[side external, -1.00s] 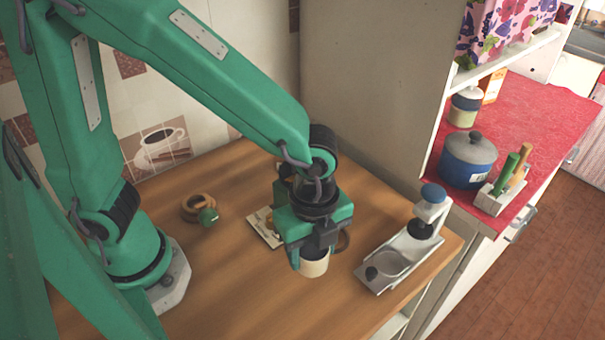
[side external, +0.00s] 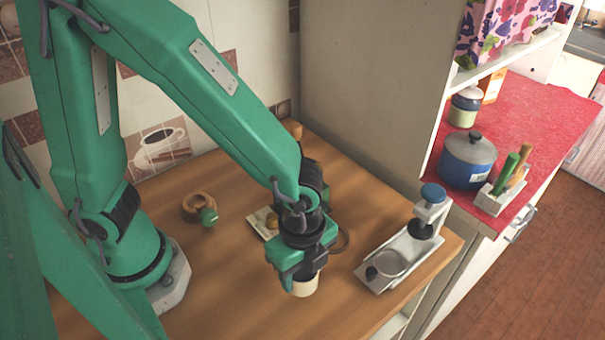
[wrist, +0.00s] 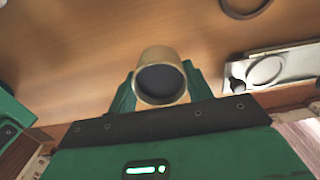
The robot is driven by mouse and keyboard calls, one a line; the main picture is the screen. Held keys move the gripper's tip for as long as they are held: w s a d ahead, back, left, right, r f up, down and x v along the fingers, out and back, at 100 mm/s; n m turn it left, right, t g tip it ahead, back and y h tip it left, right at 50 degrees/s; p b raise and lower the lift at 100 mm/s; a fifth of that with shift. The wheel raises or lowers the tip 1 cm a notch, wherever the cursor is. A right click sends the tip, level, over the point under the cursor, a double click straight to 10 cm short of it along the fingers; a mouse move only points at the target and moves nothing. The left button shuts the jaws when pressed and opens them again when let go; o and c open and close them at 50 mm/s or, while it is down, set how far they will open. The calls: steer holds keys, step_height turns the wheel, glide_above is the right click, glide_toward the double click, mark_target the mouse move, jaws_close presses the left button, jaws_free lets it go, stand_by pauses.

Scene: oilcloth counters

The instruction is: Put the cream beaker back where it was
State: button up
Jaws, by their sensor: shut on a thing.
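The cream beaker (side external: 305,288) hangs below my gripper (side external: 300,276) in the side external view, over the front middle of the wooden counter (side external: 225,265). My gripper is shut on it. In the wrist view the beaker (wrist: 160,57) sits between the green fingers, its round mouth facing the camera and its inside dark. Whether its base touches the counter I cannot tell. No marked spot for it shows clearly.
A grey metal stand (side external: 393,262) with a blue knob is to the right. A dark ring (side external: 344,240) lies between it and my gripper. A pale board (side external: 258,224) is behind my gripper, partly hidden. A wooden ring with a green knob (side external: 208,216) is at left.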

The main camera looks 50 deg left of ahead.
mark_target(302, 284)
steer(key=shift+f, duration=0.3)
steer(key=shift+f, duration=0.1)
steer(key=shift+f, duration=1.65)
steer(key=shift+f, duration=0.1)
steer(key=o, duration=1)
steer(key=shift+r, duration=6.1)
